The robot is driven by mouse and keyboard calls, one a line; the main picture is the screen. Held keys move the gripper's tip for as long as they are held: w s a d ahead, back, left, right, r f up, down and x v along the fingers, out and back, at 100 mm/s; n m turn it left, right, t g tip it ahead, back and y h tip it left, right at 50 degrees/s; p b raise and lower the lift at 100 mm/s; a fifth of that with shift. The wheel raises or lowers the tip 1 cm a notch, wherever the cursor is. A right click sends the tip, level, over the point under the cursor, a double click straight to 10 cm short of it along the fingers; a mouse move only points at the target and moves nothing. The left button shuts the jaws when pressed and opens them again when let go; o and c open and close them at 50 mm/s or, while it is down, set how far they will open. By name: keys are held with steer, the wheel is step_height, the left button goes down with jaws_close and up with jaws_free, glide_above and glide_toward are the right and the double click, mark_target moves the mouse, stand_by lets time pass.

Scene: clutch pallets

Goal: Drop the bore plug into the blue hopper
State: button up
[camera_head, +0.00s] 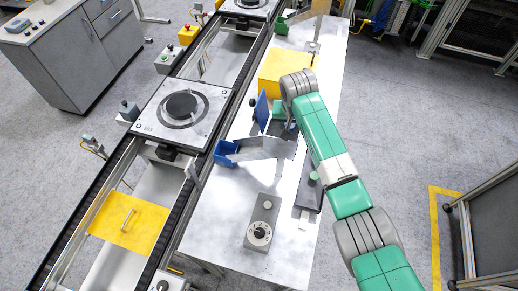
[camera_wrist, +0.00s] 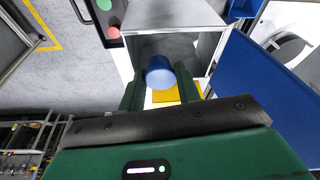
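My gripper (camera_wrist: 159,82) shows in the wrist view with its two green fingers on either side of a blue cylinder, which I take to be the bore plug (camera_wrist: 160,73). The fingers appear closed on it, and it points away from the palm. Beyond it is the open mouth of a grey metal box or chute (camera_wrist: 190,45). In the head view, a small blue bin (camera_head: 225,153), probably the blue hopper, sits at the left end of the grey metal chute (camera_head: 265,148). My arm largely hides the gripper there, and the plug cannot be made out.
A blue upright panel (camera_head: 261,110) stands close to the gripper and fills the right of the wrist view (camera_wrist: 265,90). A yellow box (camera_head: 275,72) is behind it. A grey control box (camera_head: 263,222) stands on the table's front. A conveyor with a pallet (camera_head: 160,125) runs at left.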

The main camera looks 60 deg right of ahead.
steer(key=o, duration=0.5)
steer(key=shift+r, duration=0.1)
steer(key=b+v, duration=0.1)
steer(key=v, duration=0.6)
steer(key=shift+r, duration=0.35)
